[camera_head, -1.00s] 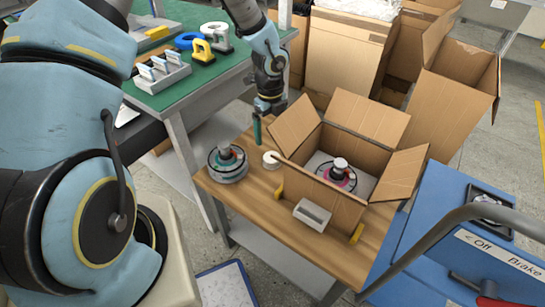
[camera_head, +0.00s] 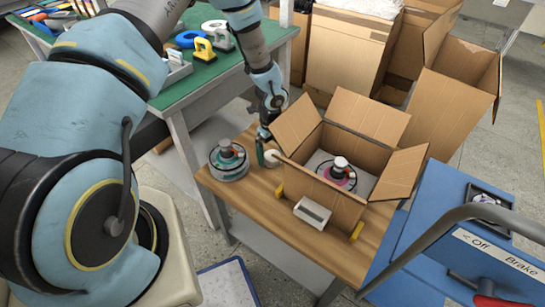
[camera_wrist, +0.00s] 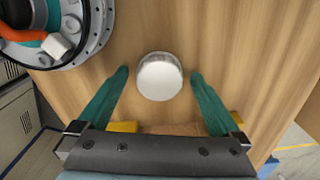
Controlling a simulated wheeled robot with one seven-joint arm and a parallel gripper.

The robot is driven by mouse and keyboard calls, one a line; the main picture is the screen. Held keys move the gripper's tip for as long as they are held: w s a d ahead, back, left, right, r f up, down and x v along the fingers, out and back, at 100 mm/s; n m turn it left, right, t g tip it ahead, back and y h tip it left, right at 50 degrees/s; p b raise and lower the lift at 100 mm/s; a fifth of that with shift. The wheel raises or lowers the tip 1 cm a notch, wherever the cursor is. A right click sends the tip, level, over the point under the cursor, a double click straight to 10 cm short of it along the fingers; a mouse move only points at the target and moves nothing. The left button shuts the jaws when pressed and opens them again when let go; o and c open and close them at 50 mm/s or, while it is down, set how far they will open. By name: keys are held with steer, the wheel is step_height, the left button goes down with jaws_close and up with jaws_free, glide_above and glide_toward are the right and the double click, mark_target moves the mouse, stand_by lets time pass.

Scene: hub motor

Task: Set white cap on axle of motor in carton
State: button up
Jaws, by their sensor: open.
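The white cap (camera_head: 271,157) stands on the wooden table, left of the carton. In the wrist view the white cap (camera_wrist: 160,76) lies between my two green fingers, with a gap on both sides. My gripper (camera_head: 264,155) is open and low over the table at the cap; it also shows in the wrist view (camera_wrist: 158,74). The carton (camera_head: 318,199) stands open on the table with flaps spread. The motor (camera_head: 337,174) sits inside it, with a dark axle part and a white top. The carton walls hide its lower part.
A second motor (camera_head: 229,162) stands on the table (camera_head: 262,208) left of the cap; it also shows in the wrist view (camera_wrist: 62,30). A grey-white block (camera_head: 312,211) is at the carton's front. A blue cart (camera_head: 440,230) stands at the right.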

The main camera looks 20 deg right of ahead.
steer(key=shift+c, duration=0.2)
steer(key=c, duration=1.4)
steer(key=shift+r, duration=0.15)
